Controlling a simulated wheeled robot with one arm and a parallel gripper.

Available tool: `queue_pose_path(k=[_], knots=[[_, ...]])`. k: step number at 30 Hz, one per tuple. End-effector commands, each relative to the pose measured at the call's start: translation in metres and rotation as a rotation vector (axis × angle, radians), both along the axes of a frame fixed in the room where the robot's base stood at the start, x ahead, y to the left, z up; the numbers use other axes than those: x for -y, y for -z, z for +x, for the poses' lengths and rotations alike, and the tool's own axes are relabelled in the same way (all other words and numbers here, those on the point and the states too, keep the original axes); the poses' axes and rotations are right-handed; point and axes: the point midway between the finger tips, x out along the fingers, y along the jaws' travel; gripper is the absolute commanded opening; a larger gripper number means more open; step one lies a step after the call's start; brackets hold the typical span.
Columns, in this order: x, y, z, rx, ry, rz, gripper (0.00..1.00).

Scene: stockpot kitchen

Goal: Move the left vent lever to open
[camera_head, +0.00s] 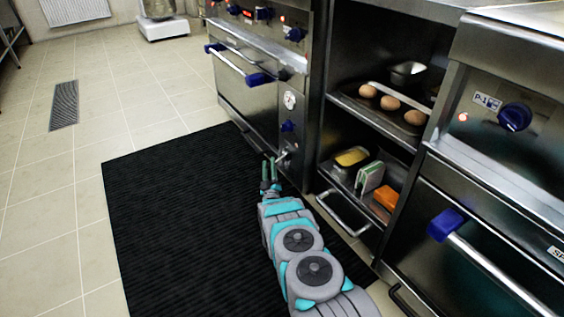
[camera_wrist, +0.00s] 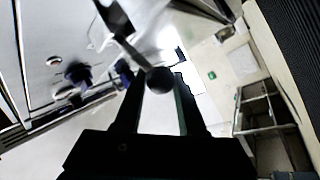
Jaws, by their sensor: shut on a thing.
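The left vent lever shows in the wrist view as a metal rod (camera_wrist: 122,32) ending in a dark round knob (camera_wrist: 160,79). In the head view, the small lever (camera_head: 283,156) is low on the right panel of the left oven (camera_head: 240,98), below a blue knob (camera_head: 288,126). My gripper (camera_head: 270,165) is at the lever, low over the black mat. In the wrist view, the fingers (camera_wrist: 162,84) are on either side of the round knob, shut on it. The lever's pivot and any open or closed marking cannot be made out.
A black mat (camera_head: 180,220) covers the floor before the oven. To the right, an open cabinet holds a tray of round brown items (camera_head: 388,102) and a lower shelf with a sponge (camera_head: 369,178). A blue-ended oven handle (camera_head: 445,225) projects at right.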

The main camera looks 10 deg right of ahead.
Motion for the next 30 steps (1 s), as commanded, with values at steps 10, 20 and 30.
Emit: queue_pose_path(k=[10,20,30], knots=[[0.0,0.012,0.001,0.052,0.007,-0.143,0.0],[0.003,0.015,0.002,0.063,0.01,-0.177,0.0],[0.005,0.017,0.002,0.058,0.012,-0.177,0.44]])
